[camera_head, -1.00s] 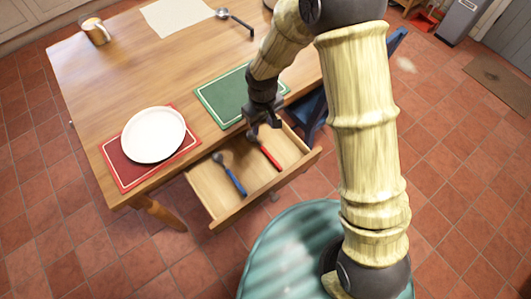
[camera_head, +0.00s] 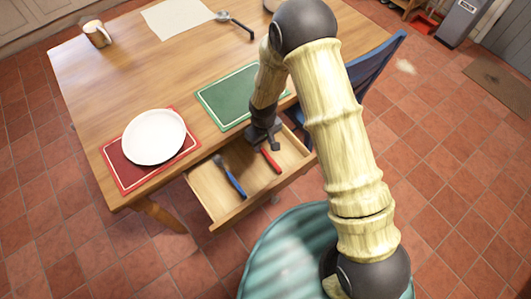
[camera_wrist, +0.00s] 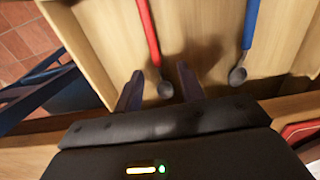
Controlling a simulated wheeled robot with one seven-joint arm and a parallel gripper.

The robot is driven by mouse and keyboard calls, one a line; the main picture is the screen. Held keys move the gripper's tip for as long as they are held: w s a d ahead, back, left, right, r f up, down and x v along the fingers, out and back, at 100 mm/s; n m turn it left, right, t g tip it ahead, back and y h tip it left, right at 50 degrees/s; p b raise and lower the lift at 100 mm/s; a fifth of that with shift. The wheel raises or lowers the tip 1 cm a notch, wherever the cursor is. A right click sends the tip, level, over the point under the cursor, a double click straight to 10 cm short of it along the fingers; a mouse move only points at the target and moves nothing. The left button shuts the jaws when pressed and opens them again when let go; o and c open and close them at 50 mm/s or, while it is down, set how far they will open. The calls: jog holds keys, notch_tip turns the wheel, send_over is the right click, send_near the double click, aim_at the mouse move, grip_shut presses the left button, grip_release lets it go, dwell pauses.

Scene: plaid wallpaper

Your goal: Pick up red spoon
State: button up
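The red spoon (camera_head: 271,160) lies in the open drawer (camera_head: 209,196), and its bowl end is hidden under my gripper in the head view. In the wrist view the red spoon (camera_wrist: 149,35) has a red handle and a dark grey bowl. The fingers are apart with a gap around the spoon's neck and bowl. My gripper (camera_head: 262,142) is over the back part of the drawer. Whether it touches the spoon cannot be told.
A blue spoon (camera_head: 232,178) lies left of the red one in the drawer. The drawer walls and table edge are close to my gripper. On the table are a green mat (camera_head: 225,100), a white plate (camera_head: 154,136) on a red mat (camera_head: 122,178), a mug (camera_head: 97,34) and a ladle (camera_head: 235,22).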

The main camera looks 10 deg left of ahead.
aim_at(264, 151)
jog(key=shift+f, duration=0.85)
jog(key=shift+w+a+f+p, duration=0.1)
jog(key=shift+w+f+p, duration=0.1)
jog(key=shift+f, duration=0.65)
jog(key=shift+w+f+p, duration=0.1)
jog(key=shift+w+f, duration=0.15)
jog(key=shift+f, duration=0.65)
jog(key=shift+w+a+f+p, duration=0.1)
jog(key=shift+w+f, duration=0.1)
jog(key=shift+f, duration=0.65)
jog(key=shift+c, duration=0.5)
grip_shut()
